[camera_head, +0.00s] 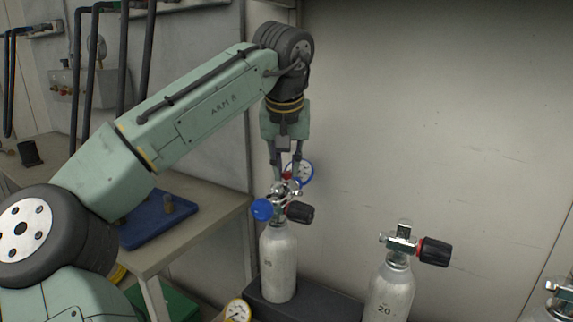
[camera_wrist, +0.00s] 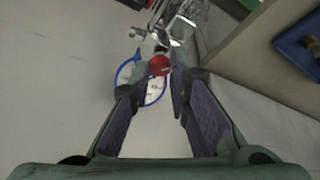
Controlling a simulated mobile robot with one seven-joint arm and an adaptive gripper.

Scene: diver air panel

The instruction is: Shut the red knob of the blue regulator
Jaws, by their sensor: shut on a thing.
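The blue regulator (camera_head: 262,209) is mounted on top of a silver cylinder (camera_head: 278,262). It has a blue round part on the left and a blue-rimmed gauge (camera_head: 300,172) behind. The red knob (camera_wrist: 159,65) lies between my fingertips in the wrist view, with the blue-rimmed gauge (camera_wrist: 153,92) just beyond it. My gripper (camera_head: 285,177) points down from above and is shut on the red knob. In the head view the fingers hide most of the knob. My gripper also shows in the wrist view (camera_wrist: 161,72). How far the knob is turned cannot be told.
A black valve knob (camera_head: 300,212) sticks out right of the regulator. A second cylinder (camera_head: 390,292) stands to the right, and part of another shows at the right edge. A bench (camera_head: 215,215) with a blue tray (camera_head: 150,228) is on the left. A pale wall is behind.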

